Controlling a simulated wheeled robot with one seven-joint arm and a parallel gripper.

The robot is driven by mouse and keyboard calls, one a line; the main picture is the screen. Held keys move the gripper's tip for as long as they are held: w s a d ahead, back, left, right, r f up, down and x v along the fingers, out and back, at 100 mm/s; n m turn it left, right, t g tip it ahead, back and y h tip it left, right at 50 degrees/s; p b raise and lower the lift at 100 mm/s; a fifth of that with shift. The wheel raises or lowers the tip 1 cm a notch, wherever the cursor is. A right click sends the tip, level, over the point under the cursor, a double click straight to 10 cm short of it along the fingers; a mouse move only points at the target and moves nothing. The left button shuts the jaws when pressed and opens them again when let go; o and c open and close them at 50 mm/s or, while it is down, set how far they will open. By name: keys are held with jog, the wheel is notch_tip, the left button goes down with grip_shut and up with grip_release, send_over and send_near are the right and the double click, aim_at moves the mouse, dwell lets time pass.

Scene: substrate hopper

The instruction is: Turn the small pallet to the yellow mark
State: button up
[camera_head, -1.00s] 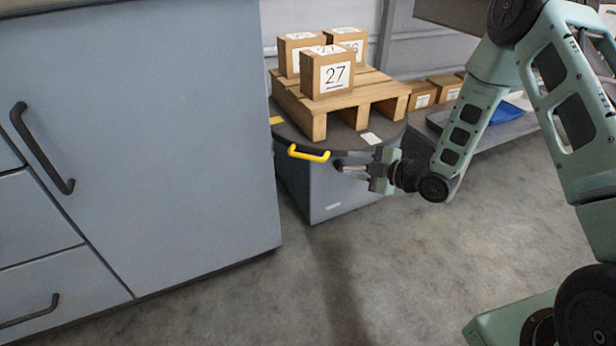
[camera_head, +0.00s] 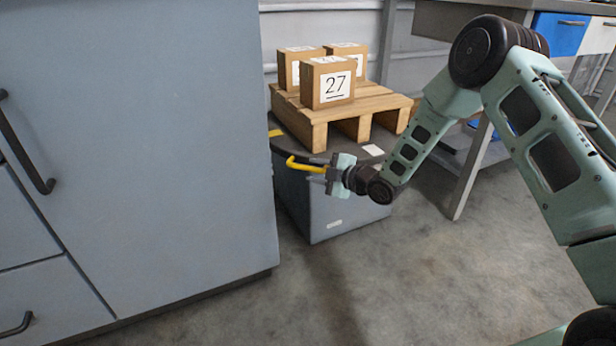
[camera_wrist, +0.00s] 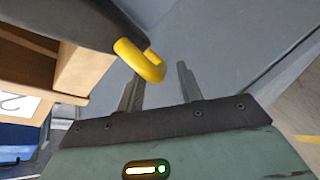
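The small pallet (camera_head: 318,115) is wooden and sits on a dark round turntable top (camera_head: 300,140) over a grey base. It carries boxes, the front one labelled 27 (camera_head: 332,86). A yellow mark (camera_head: 275,133) lies on the turntable's left edge, partly cut off by the cabinet. A white mark (camera_head: 373,150) lies at its front right. A yellow handle (camera_head: 297,164) sticks out at the front. My gripper (camera_head: 321,173) is at the handle's right end. In the wrist view the fingers (camera_wrist: 160,83) are apart, with the yellow handle (camera_wrist: 140,60) at their tips.
A tall grey cabinet (camera_head: 140,130) stands close on the left and hides part of the turntable. A metal table (camera_head: 468,165) stands behind my arm at the right. The concrete floor (camera_head: 400,270) in front is clear.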

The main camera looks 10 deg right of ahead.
jog(key=shift+b+x, duration=0.5)
jog(key=shift+x, duration=1.15)
grip_shut()
